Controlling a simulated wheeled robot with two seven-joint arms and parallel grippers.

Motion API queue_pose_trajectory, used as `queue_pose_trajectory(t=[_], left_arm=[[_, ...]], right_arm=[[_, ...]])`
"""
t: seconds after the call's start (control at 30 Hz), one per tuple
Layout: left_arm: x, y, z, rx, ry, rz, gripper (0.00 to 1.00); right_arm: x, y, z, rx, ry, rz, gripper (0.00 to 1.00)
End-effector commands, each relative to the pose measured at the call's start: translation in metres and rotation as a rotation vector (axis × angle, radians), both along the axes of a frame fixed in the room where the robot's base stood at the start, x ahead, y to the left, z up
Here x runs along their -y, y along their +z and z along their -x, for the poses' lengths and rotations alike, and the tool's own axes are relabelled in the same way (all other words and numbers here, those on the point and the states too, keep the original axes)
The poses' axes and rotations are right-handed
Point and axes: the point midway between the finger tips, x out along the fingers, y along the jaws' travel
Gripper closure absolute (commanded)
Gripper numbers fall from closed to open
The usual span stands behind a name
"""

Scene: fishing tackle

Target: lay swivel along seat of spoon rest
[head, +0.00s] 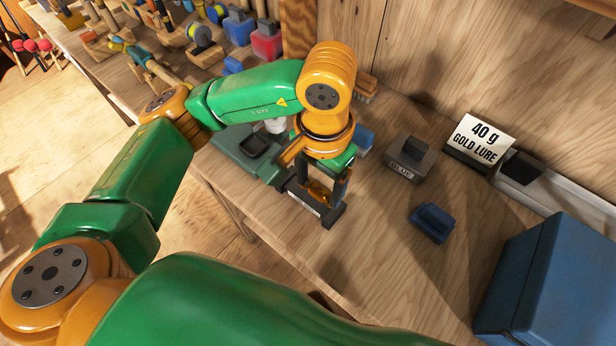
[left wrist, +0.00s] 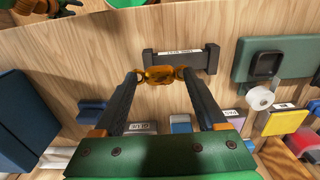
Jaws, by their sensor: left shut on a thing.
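The swivel (head: 318,191) is a small brass-gold piece with a ring at each end. My left gripper (head: 321,196) points down and is shut on it; in the left wrist view the swivel (left wrist: 160,75) spans between the two dark fingertips. The spoon rest (head: 331,215) is a dark low holder with a white label on the wooden bench, under the gripper. In the left wrist view the rest (left wrist: 196,60) has raised ends, and the swivel overlaps its near side. Whether the swivel touches the seat cannot be told.
A green device (head: 240,150) with a dark tray stands left of the rest.

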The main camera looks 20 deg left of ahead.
Motion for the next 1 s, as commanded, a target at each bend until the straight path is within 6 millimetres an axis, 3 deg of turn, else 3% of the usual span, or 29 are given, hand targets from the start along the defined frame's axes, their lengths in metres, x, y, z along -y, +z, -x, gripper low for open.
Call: queue_pose_trajectory(t=[0.07, 0.2, 0.5, 0.87, 0.9, 1.0], left_arm=[[-0.010, -0.021, -0.011, -0.011, 0.006, -0.002, 0.82], [-0.020, -0.043, -0.029, -0.006, 0.003, 0.001, 0.82], [-0.026, -0.085, -0.038, -0.003, -0.002, 0.001, 0.82], [-0.026, -0.092, -0.039, 0.002, -0.003, 0.002, 0.82], [-0.026, -0.092, -0.039, 0.000, -0.003, 0.002, 0.21], [-0.026, -0.091, -0.039, 0.000, -0.003, 0.002, 0.00]], right_arm=[[0.001, 0.003, 0.000, -0.001, 0.000, 0.002, 0.50], [0.001, 0.011, 0.000, -0.001, 0.000, 0.002, 0.50], [-0.004, 0.033, 0.000, 0.000, -0.003, -0.008, 0.50], [-0.006, 0.024, 0.000, 0.001, -0.003, -0.009, 0.50], [-0.006, 0.025, 0.000, 0.001, -0.003, -0.009, 0.50], [-0.005, 0.026, -0.001, 0.001, -0.003, -0.009, 0.50]])
